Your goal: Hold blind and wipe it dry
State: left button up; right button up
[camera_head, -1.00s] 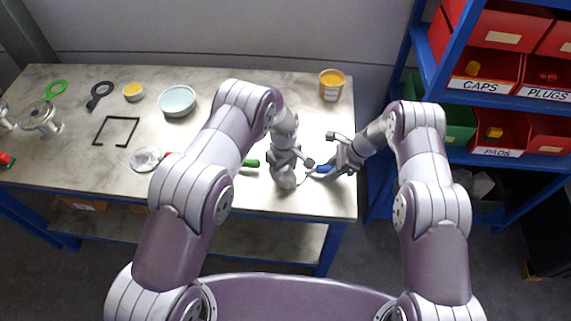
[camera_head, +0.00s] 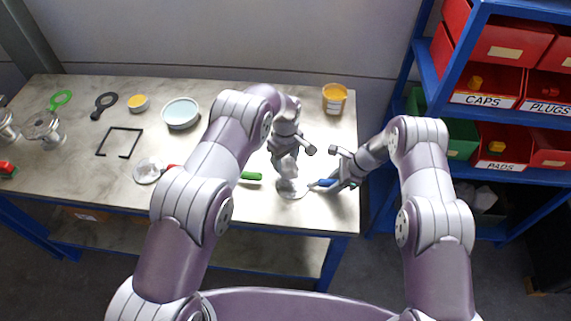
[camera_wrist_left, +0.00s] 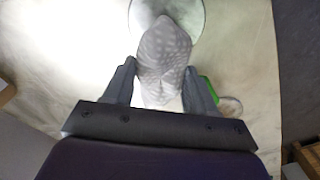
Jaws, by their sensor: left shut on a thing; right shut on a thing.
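The blind (camera_head: 293,190), a pale round disc, is near the table's right front; its disc also shows at the top of the left wrist view (camera_wrist_left: 194,12). My right gripper (camera_head: 341,181) is shut on it by what looks like a blue handle (camera_head: 326,183). My left gripper (camera_head: 287,155) is shut on a pale, dotted wipe (camera_wrist_left: 164,58), which shows between its fingers in the left wrist view. The wipe (camera_head: 288,168) overlaps the disc; whether it presses on the face I cannot tell.
A green-handled tool (camera_head: 250,176) lies left of the blind. A yellow tub (camera_head: 334,98) stands at the back right. A bowl (camera_head: 181,112), a black frame (camera_head: 119,142) and a clear dish (camera_head: 147,171) are further left. A blue shelf (camera_head: 436,73) with red bins stands right of the table.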

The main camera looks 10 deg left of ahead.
pick_arm(q)
jog(key=shift+r, duration=1.7)
pick_arm(e)
jog(key=o, duration=1)
jog(key=v, duration=1.2)
pick_arm(q)
jog(key=shift+a, duration=0.1)
pick_arm(e)
jog(key=shift+r, duration=0.1)
